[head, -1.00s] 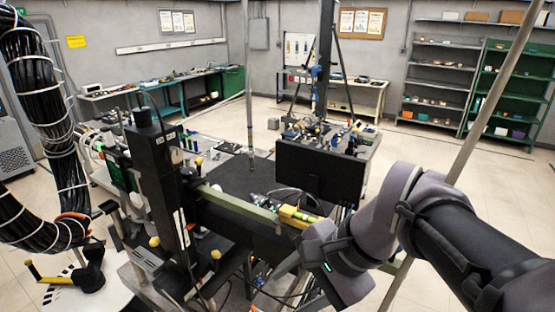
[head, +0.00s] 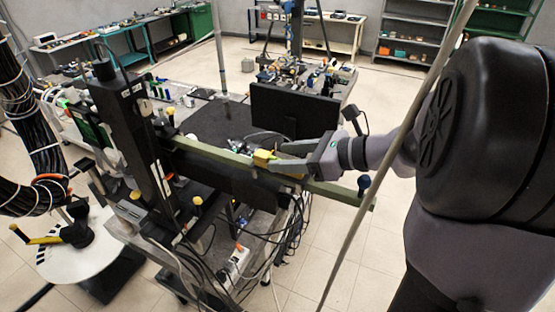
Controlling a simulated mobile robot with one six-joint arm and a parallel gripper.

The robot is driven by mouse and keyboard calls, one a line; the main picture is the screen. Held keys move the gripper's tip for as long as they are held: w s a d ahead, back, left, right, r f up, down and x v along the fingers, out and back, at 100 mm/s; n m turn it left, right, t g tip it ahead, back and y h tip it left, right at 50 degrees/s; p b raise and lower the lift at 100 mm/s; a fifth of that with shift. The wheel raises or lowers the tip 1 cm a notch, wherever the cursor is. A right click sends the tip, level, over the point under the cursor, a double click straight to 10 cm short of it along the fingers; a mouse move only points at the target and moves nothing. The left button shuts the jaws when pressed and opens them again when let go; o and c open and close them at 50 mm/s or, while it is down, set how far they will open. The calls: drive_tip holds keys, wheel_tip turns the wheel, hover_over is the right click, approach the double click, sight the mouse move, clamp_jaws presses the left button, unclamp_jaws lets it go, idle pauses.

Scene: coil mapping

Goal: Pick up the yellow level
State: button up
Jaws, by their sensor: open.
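The yellow level (head: 262,158) rests on the long green beam (head: 215,151) near the middle of the head view. Only its left end shows clearly; my gripper covers the rest. My gripper (head: 277,157) reaches in from the right with its two fingers pointing left along the beam. It is open, with the fingers spread at the level's right part. I cannot tell whether the fingers touch the level.
A black monitor (head: 295,110) stands just behind the beam. A black upright column (head: 130,125) stands at the beam's left. A thin grey pole (head: 392,160) crosses in front of my arm. Loose cables (head: 290,225) hang below the beam.

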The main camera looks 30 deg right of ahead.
sight(269, 157)
drive_tip(key=x, duration=0.4)
drive_tip(key=shift+w+d+f, duration=0.1)
drive_tip(key=shift+w, duration=0.2)
drive_tip(key=shift+s, duration=0.25)
drive_tip(key=c, duration=0.3)
clamp_jaws()
